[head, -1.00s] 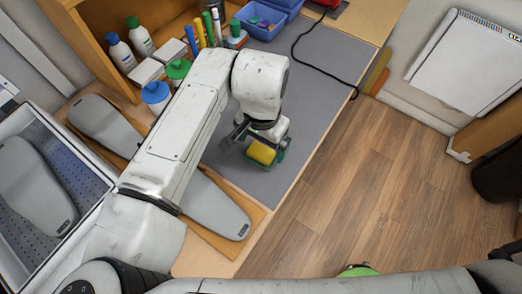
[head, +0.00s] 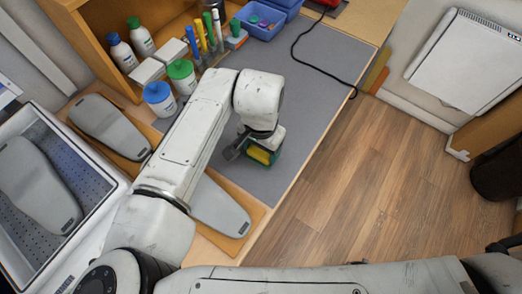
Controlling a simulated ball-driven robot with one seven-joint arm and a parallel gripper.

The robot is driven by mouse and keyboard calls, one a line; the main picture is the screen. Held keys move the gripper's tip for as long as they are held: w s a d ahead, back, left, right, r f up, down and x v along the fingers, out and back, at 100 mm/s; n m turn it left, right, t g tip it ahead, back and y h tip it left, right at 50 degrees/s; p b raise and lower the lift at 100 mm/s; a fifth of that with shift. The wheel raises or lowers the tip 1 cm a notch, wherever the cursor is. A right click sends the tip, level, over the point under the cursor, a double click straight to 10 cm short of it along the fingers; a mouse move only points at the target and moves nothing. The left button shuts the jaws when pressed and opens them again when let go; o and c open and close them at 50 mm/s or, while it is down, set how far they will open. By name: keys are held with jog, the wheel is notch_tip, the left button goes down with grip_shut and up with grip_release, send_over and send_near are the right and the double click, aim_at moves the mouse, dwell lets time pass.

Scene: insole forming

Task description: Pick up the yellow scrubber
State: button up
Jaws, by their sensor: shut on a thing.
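The yellow scrubber (head: 259,154) is a small yellow block with a green part, in the head view at the middle of the grey mat's near end. My gripper (head: 250,146) is over it, shut on the scrubber. The wrist above covers the scrubber's upper part and much of the fingers. I cannot tell whether the scrubber touches the mat.
The grey mat (head: 310,82) is mostly clear to the right, with a black cable (head: 307,66) across it. Bottles (head: 159,99), markers and a blue bin (head: 262,20) stand behind.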

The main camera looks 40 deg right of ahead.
jog(key=c, duration=0.3)
jog(key=shift+r, duration=0.1)
jog(key=shift+c, duration=0.2)
jog(key=shift+r, duration=0.6)
jog(key=s+a+r+b, duration=0.4)
jog(key=s+a+r, duration=0.4)
jog(key=a+r, duration=0.3)
jog(key=shift+s+a+r, duration=0.15)
jog(key=shift+s+r, duration=0.05)
jog(key=shift+r, duration=0.1)
